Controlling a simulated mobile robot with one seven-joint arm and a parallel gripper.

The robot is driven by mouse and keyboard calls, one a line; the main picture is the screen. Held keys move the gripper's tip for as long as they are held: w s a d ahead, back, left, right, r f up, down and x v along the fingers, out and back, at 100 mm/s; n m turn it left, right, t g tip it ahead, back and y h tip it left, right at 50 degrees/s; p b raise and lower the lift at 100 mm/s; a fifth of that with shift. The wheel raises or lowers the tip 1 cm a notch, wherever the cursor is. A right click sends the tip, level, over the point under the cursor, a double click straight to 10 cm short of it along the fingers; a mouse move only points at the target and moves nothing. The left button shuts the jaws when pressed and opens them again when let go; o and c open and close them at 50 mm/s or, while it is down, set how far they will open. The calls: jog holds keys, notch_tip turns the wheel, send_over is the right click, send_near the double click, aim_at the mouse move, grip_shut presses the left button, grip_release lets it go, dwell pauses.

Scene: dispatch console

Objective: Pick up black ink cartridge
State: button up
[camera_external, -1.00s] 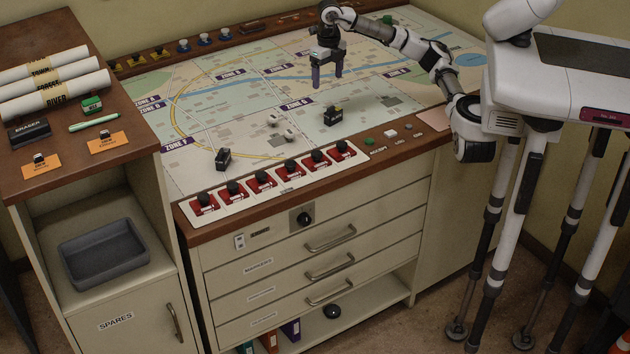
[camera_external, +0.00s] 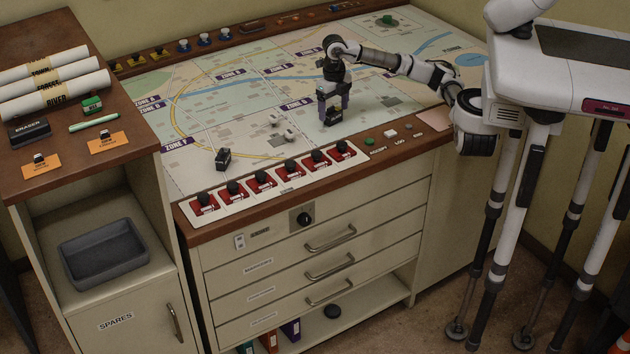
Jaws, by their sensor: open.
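My gripper (camera_external: 334,107) points straight down over the map, with its fingers apart and low at a small black block (camera_external: 333,119). This block fits a black ink cartridge, but its label is too small to read. The fingers appear to be around or just beside its upper part; I cannot tell whether they touch it. The block rests on the map, its top partly hidden by my gripper. A second small black object (camera_external: 223,158) with a pale label stands on the map to the left, apart from my gripper.
A row of red switches with black knobs (camera_external: 291,168) lines the console's front edge. A grey tray (camera_external: 103,254) sits on the left cabinet's shelf. The map (camera_external: 400,98) is clear right of my gripper.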

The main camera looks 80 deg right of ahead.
jog(key=shift+f, duration=1.1)
jog(key=c, duration=1.1)
jog(key=shift+r, duration=0.1)
